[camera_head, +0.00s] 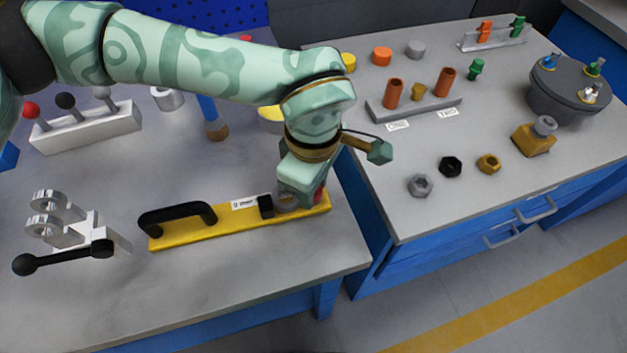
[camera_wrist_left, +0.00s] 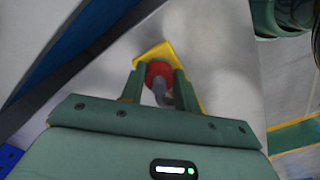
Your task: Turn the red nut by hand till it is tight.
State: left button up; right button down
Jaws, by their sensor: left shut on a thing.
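The red nut (camera_wrist_left: 157,70) sits between the two fingers of my left gripper (camera_wrist_left: 157,88) in the left wrist view, with a grey round part beside it. In the head view only a sliver of the red nut (camera_head: 320,196) shows, as my left gripper (camera_head: 303,200) covers most of it. The gripper points down at the right end of a yellow bar (camera_head: 185,237) and is shut on the nut. How tight the nut sits cannot be told. My right gripper is not in view.
The bar carries a black handle (camera_head: 178,214) and a small black block (camera_head: 265,206). A metal clamp with a black lever (camera_head: 65,257) stands at the left. The right bench holds loose nuts (camera_head: 450,166) and a rack with copper tubes (camera_head: 415,108). A gap separates the benches.

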pick_arm(q)
jog(key=o, duration=1)
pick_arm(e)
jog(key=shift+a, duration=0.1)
pick_arm(q)
notch_tip(320, 180, up, 16)
jog(key=p, duration=0.4)
jog(key=shift+r+p, duration=0.2)
jog(key=shift+p, duration=0.1)
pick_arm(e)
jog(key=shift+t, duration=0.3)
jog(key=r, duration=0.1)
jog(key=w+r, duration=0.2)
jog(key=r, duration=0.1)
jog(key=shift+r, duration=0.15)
